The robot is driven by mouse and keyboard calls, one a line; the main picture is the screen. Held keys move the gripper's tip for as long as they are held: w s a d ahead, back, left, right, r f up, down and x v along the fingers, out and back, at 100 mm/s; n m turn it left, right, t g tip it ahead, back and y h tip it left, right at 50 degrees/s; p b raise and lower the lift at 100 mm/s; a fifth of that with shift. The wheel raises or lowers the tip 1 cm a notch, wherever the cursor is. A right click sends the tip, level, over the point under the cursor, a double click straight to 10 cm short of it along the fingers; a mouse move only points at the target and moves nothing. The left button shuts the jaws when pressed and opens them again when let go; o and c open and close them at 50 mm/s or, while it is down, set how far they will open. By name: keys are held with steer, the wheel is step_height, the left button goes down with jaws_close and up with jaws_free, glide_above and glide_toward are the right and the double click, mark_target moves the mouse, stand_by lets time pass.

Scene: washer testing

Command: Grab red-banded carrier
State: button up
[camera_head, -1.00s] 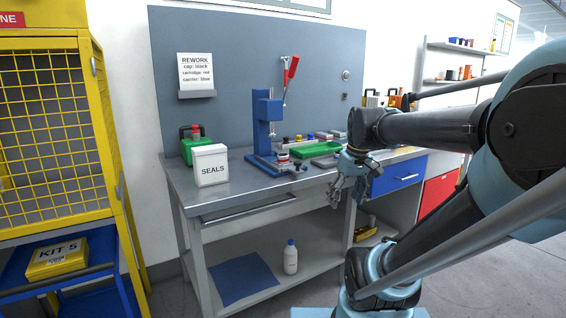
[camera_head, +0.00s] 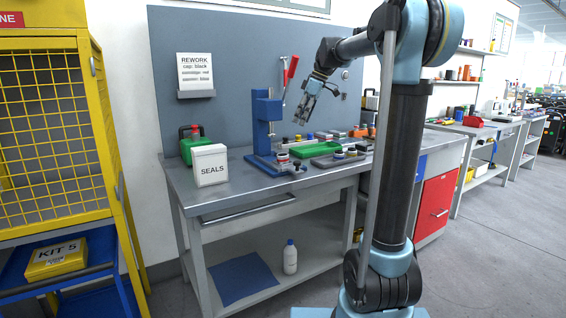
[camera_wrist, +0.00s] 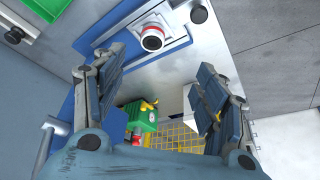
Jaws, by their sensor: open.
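The red-banded carrier (camera_head: 283,156), a small white cylinder with a red band and a dark top, sits on the base of the blue press (camera_head: 264,107). In the wrist view the carrier (camera_wrist: 152,38) shows near the top middle, upright on the press's blue base, beyond my fingertips. My gripper (camera_head: 302,113) is up above the bench, to the right of the press and higher than the carrier. In the wrist view my gripper (camera_wrist: 160,66) has its fingers wide apart with nothing between them.
A lever with a red handle (camera_head: 292,67) rises beside the press.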

steer(key=w, duration=0.1)
glide_above(283, 155)
steer(key=d, duration=0.3)
steer(key=shift+n, duration=0.3)
steer(key=f, duration=1)
steer(key=shift+s+a+f, duration=0.1)
steer(key=shift+a+f, duration=0.15)
steer(key=shift+f, duration=0.05)
steer(key=shift+x, duration=2.7)
steer(key=c, duration=1.2)
